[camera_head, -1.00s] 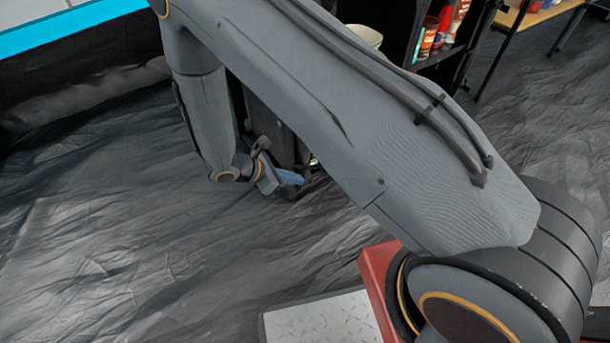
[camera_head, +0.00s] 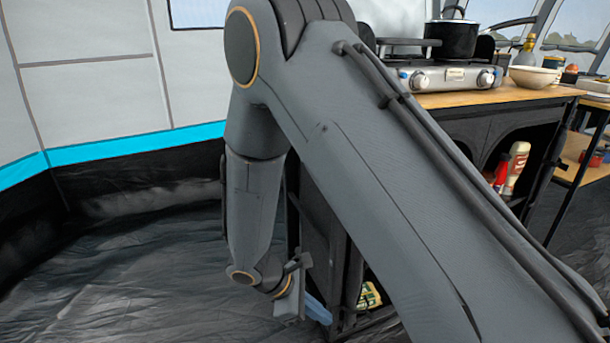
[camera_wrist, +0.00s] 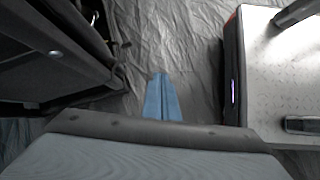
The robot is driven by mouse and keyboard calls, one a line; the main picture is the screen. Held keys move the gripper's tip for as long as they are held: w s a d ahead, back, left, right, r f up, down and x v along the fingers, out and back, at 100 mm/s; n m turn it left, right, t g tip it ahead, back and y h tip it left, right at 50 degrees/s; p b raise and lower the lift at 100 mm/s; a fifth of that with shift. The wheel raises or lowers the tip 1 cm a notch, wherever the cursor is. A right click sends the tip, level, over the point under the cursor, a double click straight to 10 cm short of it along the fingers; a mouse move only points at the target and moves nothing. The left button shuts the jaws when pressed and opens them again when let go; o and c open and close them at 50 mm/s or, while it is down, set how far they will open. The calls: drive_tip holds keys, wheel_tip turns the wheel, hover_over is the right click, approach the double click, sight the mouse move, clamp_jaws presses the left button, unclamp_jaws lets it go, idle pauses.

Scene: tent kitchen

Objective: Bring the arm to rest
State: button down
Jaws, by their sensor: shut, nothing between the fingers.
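My gripper (camera_head: 318,310) hangs low at the end of my bent arm, in front of the dark side of the kitchen unit. In the wrist view its blue fingers (camera_wrist: 162,98) lie together, shut and empty, pointing down over the dark floor sheet. The fingertips are partly hidden behind my wrist in the head view.
The black kitchen unit (camera_wrist: 60,50) stands close to the left of the fingers in the wrist view. Its wooden top (camera_head: 490,95) carries a stove (camera_head: 440,77), a black pot (camera_head: 451,40) and a white bowl (camera_head: 533,77). The floor (camera_head: 130,280) on the left is clear.

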drive_tip(key=s+a+r+m+g+y, duration=0.1)
drive_tip(key=s+a+r+m+y, duration=0.3)
drive_tip(key=s+r, duration=0.55)
drive_tip(key=s+a+r+m+y, duration=0.2)
drive_tip(key=s+r+m+y, duration=0.3)
drive_tip(key=s+r, duration=0.5)
drive_tip(key=d+r+m+p, duration=0.4)
drive_tip(key=d+r+p, duration=0.6)
drive_tip(key=r+p, duration=0.4)
drive_tip(key=d+r+m+h+p, duration=0.1)
drive_tip(key=d+r+m+p, duration=0.3)
drive_tip(key=d+r+p, duration=0.7)
wheel_tip(320, 180, up, 3)
drive_tip(key=w+p, duration=0.1)
drive_tip(key=p, duration=0.3)
drive_tip(key=shift+d+m, duration=0.1)
drive_tip(key=shift+m, duration=0.2)
